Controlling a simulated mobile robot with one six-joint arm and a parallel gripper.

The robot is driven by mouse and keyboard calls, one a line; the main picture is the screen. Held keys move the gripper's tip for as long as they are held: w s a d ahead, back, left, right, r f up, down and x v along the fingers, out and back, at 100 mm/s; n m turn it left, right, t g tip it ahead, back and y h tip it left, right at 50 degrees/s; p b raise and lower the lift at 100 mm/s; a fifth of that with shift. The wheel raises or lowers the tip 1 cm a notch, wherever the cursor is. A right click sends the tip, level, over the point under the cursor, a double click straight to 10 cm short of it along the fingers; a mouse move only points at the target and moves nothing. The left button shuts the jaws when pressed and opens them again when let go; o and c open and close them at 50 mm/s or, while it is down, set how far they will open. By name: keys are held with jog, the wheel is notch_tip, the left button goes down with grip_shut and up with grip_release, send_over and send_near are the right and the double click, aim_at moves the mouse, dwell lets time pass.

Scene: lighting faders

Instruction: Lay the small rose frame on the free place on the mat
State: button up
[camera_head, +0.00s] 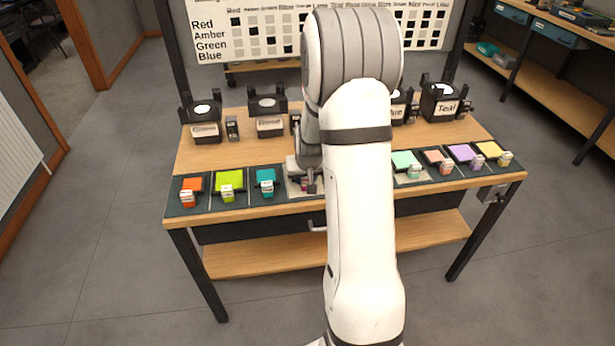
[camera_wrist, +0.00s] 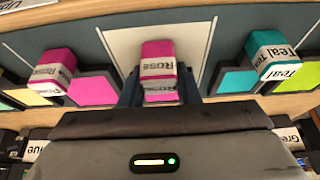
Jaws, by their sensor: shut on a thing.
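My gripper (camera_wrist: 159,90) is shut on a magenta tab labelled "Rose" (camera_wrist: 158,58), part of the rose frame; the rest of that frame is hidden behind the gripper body. In the head view my gripper (camera_head: 306,184) is at the mat (camera_head: 208,204), between the teal frame and my arm. The tab is over a pale bare place (camera_wrist: 120,42) between two dividers. I cannot tell whether the frame touches it. A second magenta frame (camera_wrist: 92,90), its tab (camera_wrist: 52,70) also labelled "Rose", lies in the neighbouring place at left in the wrist view.
The teal frame (camera_wrist: 238,82) lies in the other neighbouring place, its tab (camera_wrist: 273,55) standing up. Orange (camera_head: 192,184), lime (camera_head: 229,180), mint (camera_head: 405,161) and other frames fill the row. Black lamps (camera_head: 267,106) stand behind. My arm hides the middle.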

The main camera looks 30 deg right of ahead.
jog(key=shift+f, duration=0.3)
jog(key=o, duration=1.1)
jog(key=shift+r, duration=0.1)
jog(key=w+d+r+p+v, duration=0.1)
jog(key=p+v, duration=0.3)
jog(key=v, duration=1)
jog(key=shift+w+a+p, duration=0.25)
jog(key=shift+w+p, duration=0.05)
jog(key=shift+w, duration=0.3)
